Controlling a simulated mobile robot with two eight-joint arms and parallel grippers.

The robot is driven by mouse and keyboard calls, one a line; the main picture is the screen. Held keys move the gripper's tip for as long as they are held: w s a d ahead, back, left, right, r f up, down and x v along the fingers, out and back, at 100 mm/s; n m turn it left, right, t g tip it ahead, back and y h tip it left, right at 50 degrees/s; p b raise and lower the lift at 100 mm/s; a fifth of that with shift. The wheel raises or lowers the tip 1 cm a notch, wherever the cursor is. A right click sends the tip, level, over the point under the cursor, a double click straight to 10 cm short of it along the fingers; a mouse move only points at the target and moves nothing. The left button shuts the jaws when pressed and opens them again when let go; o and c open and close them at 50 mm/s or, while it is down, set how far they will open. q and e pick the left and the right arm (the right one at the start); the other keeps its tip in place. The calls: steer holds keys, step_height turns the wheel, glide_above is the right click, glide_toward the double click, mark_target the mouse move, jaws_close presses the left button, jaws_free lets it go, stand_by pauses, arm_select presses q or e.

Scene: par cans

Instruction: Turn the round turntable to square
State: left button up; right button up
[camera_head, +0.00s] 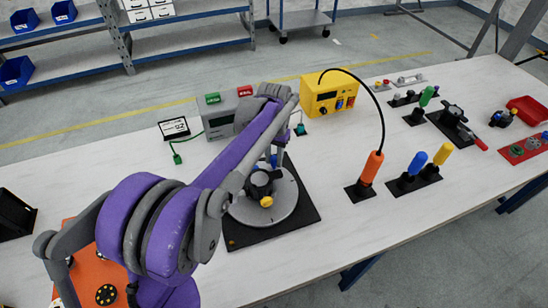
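The round turntable (286,208) is a grey disc on a square black base plate (305,203), on the white table in the middle of the view. My purple and grey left arm comes in from the lower left and crosses over the disc's left side, hiding part of it. A dark part (262,181) with a yellow knob (266,201) is at the disc's middle; whether it belongs to the turntable or to my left gripper is unclear. My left gripper's fingers cannot be made out behind the arm. My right gripper is not in view.
A yellow box (329,95) and a grey box (218,121) stand behind the turntable. An orange handle (371,168) on a cable stands to its right, near blue (417,163) and yellow (443,154) handles. The table in front of the turntable is bare.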

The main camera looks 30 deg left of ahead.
arm_select(q)
jaws_close()
stand_by(1.1)
